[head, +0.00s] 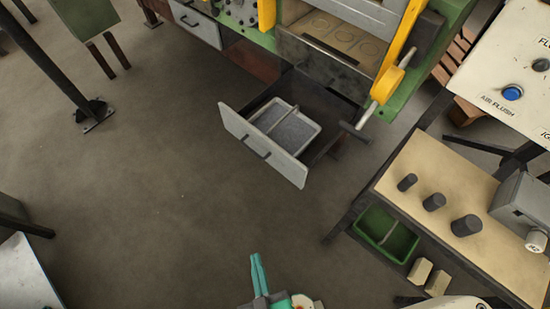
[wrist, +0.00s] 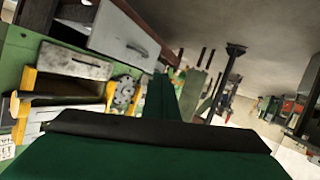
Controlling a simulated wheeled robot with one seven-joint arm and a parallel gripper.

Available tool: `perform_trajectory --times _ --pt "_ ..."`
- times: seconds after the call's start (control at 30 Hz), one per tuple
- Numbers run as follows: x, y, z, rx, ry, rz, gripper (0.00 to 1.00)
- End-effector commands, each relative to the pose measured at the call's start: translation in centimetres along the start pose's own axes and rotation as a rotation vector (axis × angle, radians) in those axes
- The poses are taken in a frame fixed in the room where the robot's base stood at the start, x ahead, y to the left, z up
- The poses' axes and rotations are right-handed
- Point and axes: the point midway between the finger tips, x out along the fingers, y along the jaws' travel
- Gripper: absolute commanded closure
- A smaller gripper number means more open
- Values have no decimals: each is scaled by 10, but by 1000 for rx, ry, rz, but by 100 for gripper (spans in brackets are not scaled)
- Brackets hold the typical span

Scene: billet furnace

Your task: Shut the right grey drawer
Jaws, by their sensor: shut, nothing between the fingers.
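The right grey drawer (head: 262,146) stands pulled out from under the green furnace in the head view. Its pale front with a dark handle faces down and left, and a light tray with a divider lies inside. My gripper (head: 256,262) is at the bottom of the head view, well apart from the drawer, with its teal fingers together and empty. In the wrist view the dark green fingers (wrist: 165,95) fill the lower middle. A grey drawer front with a dark handle (wrist: 125,35) shows beyond them; I cannot tell which drawer it is.
Another grey drawer (head: 196,24) sits at the furnace's left and looks shut. A bench (head: 455,175) with dark cylinders and a green bin (head: 386,236) stands at right. A dark post (head: 62,65) stands at left. The floor between is clear.

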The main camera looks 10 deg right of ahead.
Motion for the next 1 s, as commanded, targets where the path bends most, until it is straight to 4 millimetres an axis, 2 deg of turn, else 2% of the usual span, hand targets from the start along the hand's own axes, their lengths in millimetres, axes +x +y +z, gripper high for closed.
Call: perform_trajectory --times 0.1,0.2,0.3,0.4,0.53,0.63,0.77,0.9,1.0 --pt "39 -27 53 -252 -114 -49 100" --pt "69 -45 96 -495 -216 -91 100" --pt "99 -55 131 -743 -311 -125 100" --pt "129 -58 157 -995 -403 -149 100" --pt "167 -53 174 -1320 -525 -156 100" --pt "195 -44 173 -1566 -626 -138 100" --pt "229 -26 152 -1865 -777 -78 100" --pt "258 -9 107 -2134 -966 33 100" --pt "269 -1 72 -2267 -1102 124 100"
